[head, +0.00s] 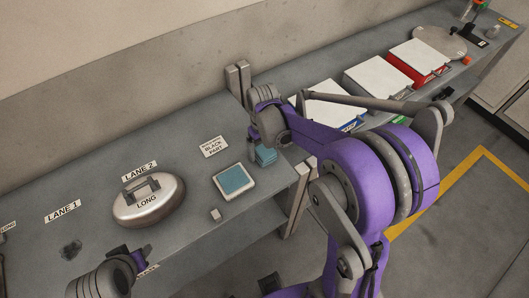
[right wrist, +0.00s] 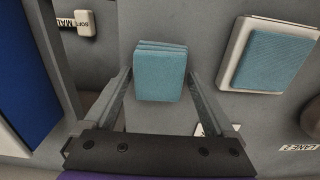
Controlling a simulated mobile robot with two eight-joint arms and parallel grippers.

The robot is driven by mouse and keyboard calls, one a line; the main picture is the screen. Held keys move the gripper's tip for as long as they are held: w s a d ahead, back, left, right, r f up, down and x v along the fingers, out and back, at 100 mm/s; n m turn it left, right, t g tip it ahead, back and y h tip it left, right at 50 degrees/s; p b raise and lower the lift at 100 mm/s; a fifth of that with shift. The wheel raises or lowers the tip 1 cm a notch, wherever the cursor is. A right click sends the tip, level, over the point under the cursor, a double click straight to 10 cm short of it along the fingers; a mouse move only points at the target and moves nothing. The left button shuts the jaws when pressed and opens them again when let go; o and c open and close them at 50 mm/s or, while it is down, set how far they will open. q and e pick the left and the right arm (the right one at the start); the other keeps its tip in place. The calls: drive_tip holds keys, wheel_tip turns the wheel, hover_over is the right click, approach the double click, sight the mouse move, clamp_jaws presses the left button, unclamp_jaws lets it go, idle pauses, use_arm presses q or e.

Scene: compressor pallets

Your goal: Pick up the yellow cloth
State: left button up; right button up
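No yellow cloth shows in either view. A small stack of folded teal cloths (head: 265,155) lies on the grey bench, near its front edge; it also shows in the right wrist view (right wrist: 160,75). My right gripper (head: 256,138) is above and beside this stack. In the right wrist view its fingers (right wrist: 160,85) are spread, one on each side of the stack, with narrow gaps. My left gripper (head: 138,254) is low over the front of the bench at the left, and its fingers are too small to read.
A white tray with a teal pad (head: 235,181) lies left of the stack. A round metal part marked LONG (head: 149,201) stands by the LANE 2 label (head: 139,172).

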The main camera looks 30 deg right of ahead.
sight(264, 148)
drive_tip(key=c, duration=1.2)
drive_tip(key=shift+o, duration=0.2)
wheel_tip(264, 148, up, 10)
drive_tip(key=shift+r+p, duration=0.1)
drive_tip(key=shift+p, duration=0.2)
drive_tip(key=o, duration=0.9)
drive_tip(key=shift+c, duration=0.2)
drive_tip(key=c, duration=0.6)
drive_tip(key=shift+o, duration=0.2)
